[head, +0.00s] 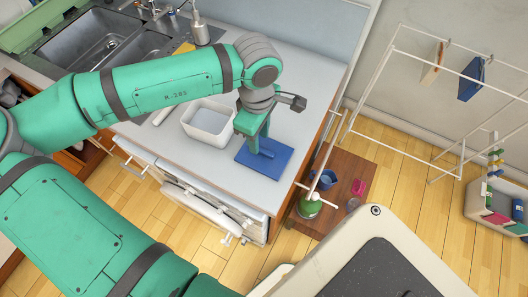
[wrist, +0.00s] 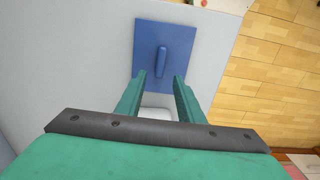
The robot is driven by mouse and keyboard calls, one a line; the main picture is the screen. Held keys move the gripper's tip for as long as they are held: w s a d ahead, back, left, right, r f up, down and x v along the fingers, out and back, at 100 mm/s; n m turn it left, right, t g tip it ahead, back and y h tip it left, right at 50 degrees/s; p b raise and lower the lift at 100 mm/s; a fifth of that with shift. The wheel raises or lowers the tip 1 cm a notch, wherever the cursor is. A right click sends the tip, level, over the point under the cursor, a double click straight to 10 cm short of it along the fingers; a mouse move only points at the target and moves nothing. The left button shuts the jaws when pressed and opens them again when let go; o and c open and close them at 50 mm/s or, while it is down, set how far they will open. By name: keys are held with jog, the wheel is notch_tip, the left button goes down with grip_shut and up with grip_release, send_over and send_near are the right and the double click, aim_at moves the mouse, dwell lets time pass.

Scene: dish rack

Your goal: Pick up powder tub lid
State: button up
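The powder tub lid (head: 279,163) is a flat blue square with a raised bar handle, lying on the light counter near its right end. It also shows in the wrist view (wrist: 180,38), with its handle (wrist: 162,62) upright in the picture. My gripper (head: 260,148) is over the lid, pointing down. In the wrist view my gripper (wrist: 159,75) is open, its two green fingers apart with nothing between them; the handle appears just beyond the fingertips, between their lines. The exact height gap is hard to tell. The white open tub (head: 208,121) stands left of the lid.
A sink (head: 95,45) and a soap bottle (head: 200,30) are at the back left. A white drying rack (head: 395,110) stands at the right on the wooden floor. A low brown stand (head: 340,190) holds small items beside the counter's right edge.

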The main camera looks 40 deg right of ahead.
aim_at(261, 149)
jog(key=shift+s+f, duration=0.2)
jog(key=shift+f, duration=2)
jog(key=shift+d, duration=0.1)
grip_shut()
jog(key=shift+r, duration=0.15)
